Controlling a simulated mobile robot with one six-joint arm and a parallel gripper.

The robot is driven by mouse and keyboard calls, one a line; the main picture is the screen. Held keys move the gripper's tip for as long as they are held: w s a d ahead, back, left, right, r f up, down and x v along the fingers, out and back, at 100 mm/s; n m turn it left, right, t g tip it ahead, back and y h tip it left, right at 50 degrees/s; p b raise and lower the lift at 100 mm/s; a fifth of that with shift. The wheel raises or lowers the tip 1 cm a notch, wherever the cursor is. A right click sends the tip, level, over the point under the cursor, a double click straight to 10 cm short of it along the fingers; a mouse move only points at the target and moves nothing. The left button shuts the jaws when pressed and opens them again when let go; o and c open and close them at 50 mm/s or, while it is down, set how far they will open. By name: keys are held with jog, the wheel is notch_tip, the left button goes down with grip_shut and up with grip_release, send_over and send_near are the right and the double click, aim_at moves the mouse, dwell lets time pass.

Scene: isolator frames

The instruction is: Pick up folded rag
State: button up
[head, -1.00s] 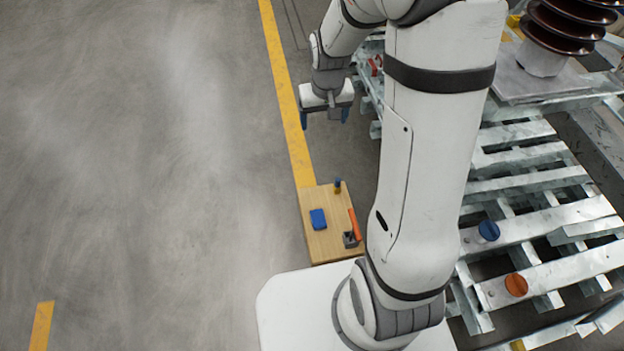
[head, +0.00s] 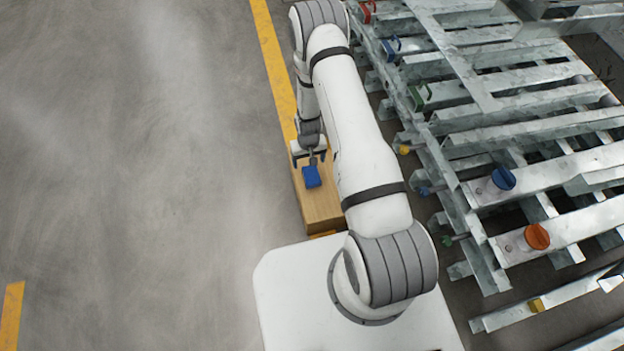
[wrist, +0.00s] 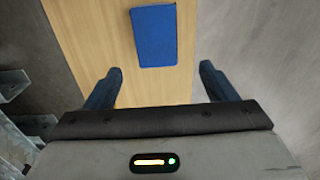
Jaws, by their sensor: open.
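The folded rag is a flat blue rectangle (head: 312,177) lying on a small wooden-topped stand (head: 322,212) beside my base. In the wrist view the rag (wrist: 155,36) lies on the bare wood (wrist: 98,40), just beyond my fingertips and between their lines. My gripper (wrist: 160,72) is open, with its two dark blue fingers spread and nothing between them. In the head view my gripper (head: 307,158) is over the far part of the stand, right by the rag. I cannot tell its exact height above the wood.
A metal frame with slats (head: 520,130) stands to the right, with blue (head: 503,179) and orange (head: 537,236) knobs and several coloured handles. Open grey floor (head: 130,150) lies to the left, past a yellow line (head: 272,50).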

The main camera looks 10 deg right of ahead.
aim_at(311, 174)
notch_tip(311, 174, down, 2)
jog(key=shift+s+f, duration=0.1)
jog(key=f+b, duration=0.1)
jog(key=s+f+b, duration=0.1)
jog(key=f, duration=0.1)
jog(key=f+b, duration=0.1)
jog(key=f, duration=0.1)
jog(key=shift+s+d+f, duration=0.15)
jog(key=shift+s+d, duration=0.05)
jog(key=shift+s, duration=0.2)
jog(key=shift+c, duration=0.5)
jog(key=c, duration=1)
jog(key=shift+o, duration=0.2)
notch_tip(311, 174, up, 10)
jog(key=p, duration=0.4)
